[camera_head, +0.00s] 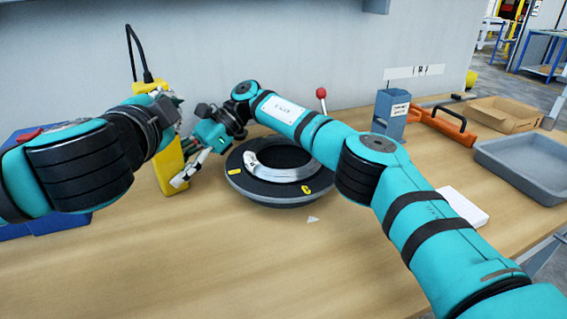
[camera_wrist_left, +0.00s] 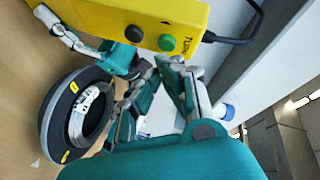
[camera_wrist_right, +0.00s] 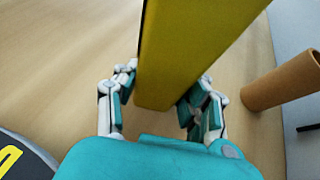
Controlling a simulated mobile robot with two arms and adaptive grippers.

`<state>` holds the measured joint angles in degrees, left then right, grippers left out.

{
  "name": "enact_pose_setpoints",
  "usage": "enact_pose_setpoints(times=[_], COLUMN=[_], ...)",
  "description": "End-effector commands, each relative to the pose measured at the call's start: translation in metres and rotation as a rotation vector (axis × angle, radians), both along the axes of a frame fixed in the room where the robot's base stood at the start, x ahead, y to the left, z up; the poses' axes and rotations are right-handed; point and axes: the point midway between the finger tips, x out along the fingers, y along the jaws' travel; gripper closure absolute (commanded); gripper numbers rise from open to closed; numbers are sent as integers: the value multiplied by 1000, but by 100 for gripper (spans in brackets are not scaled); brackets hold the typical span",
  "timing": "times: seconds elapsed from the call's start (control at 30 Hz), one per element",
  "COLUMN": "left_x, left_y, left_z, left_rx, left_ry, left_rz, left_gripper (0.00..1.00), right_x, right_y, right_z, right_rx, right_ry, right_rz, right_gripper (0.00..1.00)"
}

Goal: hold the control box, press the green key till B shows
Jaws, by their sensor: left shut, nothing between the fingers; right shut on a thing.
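The yellow control box (camera_head: 171,168) stands upright at the left of the table, its cable at the top. In the left wrist view the control box (camera_wrist_left: 95,14) shows a black key (camera_wrist_left: 134,34) and a green key (camera_wrist_left: 166,43). My right gripper (camera_head: 188,165) is shut on its lower part; the right wrist view shows fingers (camera_wrist_right: 168,98) on both sides. My left gripper (camera_head: 172,100) is shut and empty, fingertips (camera_wrist_left: 168,66) just by the green key; contact is unclear. The dark turntable (camera_head: 270,198) bears yellow marks; the front one (camera_head: 306,189) looks like a C.
A white ring-shaped coil (camera_head: 265,172) lies on the turntable, and a white triangle (camera_head: 313,219) marks the table before it. A blue bin (camera_head: 45,228) is at far left. An orange toolbox (camera_head: 440,127) and grey tray (camera_head: 525,165) are at right. The front table is clear.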

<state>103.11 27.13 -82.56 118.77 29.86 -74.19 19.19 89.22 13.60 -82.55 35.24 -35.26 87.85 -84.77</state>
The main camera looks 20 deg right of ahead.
Motion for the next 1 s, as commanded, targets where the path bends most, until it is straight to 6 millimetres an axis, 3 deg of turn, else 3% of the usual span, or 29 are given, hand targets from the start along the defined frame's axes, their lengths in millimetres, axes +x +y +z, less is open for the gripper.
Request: enact_pose_setpoints(times=[1.0], left_x=[9], left_y=[2], left_z=[1], left_rx=[0], left_ry=[0], left_rz=[0], left_gripper=[100], right_x=[0], right_y=[0], right_z=[0], right_rx=[-1], right_ry=[0], right_rz=[0], right_gripper=[76])
